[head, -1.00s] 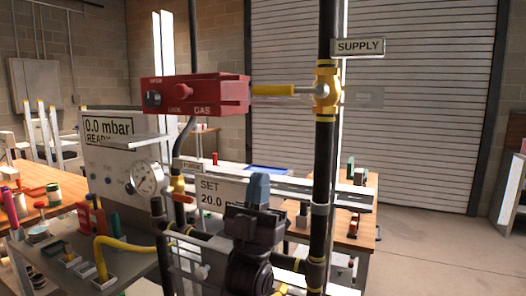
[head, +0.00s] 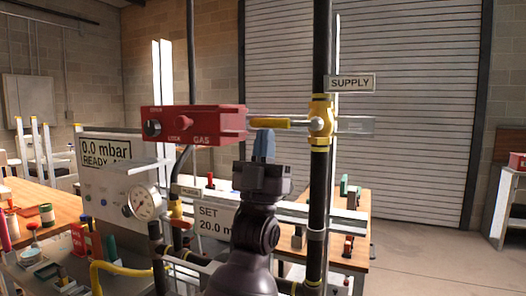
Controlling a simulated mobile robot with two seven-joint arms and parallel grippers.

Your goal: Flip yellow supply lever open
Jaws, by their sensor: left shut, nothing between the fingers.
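The yellow supply lever (head: 270,123) lies horizontal, pointing left from the yellow valve body (head: 320,119) on the black vertical pipe (head: 316,190). A SUPPLY sign (head: 350,83) hangs beside the pipe, just above the valve. My left gripper (head: 263,143) is shut and empty, its blue fingertips pointing up. The fingertips overlap the lower edge of the lever in this view; I cannot tell whether they touch it. The lever's left end is at the red GAS lockout box (head: 195,125). My right gripper is not in view.
A pressure gauge (head: 143,203) and a panel reading 0.0 mbar (head: 106,151) stand at the left. A SET panel (head: 216,219) sits left of my arm. A wooden bench (head: 352,236) stands behind the pipe. Floor is clear at right.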

